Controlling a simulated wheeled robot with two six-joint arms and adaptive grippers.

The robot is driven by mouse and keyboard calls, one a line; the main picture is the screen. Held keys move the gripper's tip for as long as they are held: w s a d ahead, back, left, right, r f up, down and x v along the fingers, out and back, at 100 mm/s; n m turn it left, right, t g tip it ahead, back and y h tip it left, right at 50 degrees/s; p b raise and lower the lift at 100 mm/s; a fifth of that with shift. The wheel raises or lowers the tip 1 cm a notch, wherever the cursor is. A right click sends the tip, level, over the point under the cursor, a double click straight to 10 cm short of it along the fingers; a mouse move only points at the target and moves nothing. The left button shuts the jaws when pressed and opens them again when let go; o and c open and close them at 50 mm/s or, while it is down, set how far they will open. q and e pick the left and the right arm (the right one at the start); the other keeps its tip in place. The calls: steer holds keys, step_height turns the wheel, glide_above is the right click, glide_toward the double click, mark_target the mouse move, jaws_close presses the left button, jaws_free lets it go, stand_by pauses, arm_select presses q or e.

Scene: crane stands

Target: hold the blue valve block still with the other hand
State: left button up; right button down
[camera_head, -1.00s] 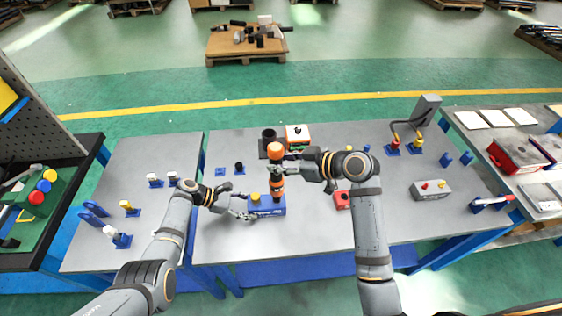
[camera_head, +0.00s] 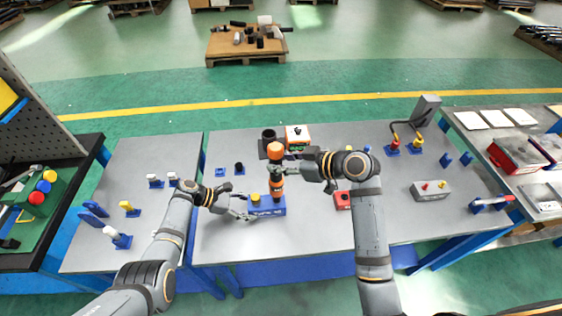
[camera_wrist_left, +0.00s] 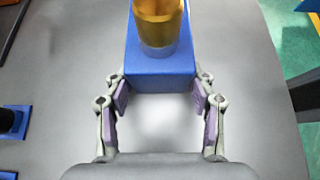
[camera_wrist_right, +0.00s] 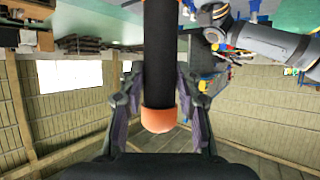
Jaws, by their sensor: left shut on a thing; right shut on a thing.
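The blue valve block (camera_head: 266,209) lies on the grey table, with a yellow-gold round fitting (camera_head: 255,197) on top. My left gripper (camera_head: 246,211) is shut on its left end. In the left wrist view the block (camera_wrist_left: 160,76) sits between the two fingers, and its far part is out of frame. My right gripper (camera_head: 279,172) is shut on an upright orange and black tool (camera_head: 274,150). The tool stands over the right part of the block; whether its lower end touches the block I cannot tell. The right wrist view shows the tool's orange end (camera_wrist_right: 158,118) between the fingers.
A red block (camera_head: 342,200) lies to the right, near my right arm. The front of the table is clear.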

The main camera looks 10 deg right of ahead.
mark_target(281, 149)
steer(key=shift+f, duration=0.15)
steer(key=shift+r, duration=2.8)
arm_select(q)
steer(key=o, duration=1.5)
steer(key=shift+a, duration=0.1)
steer(key=v, duration=1.2)
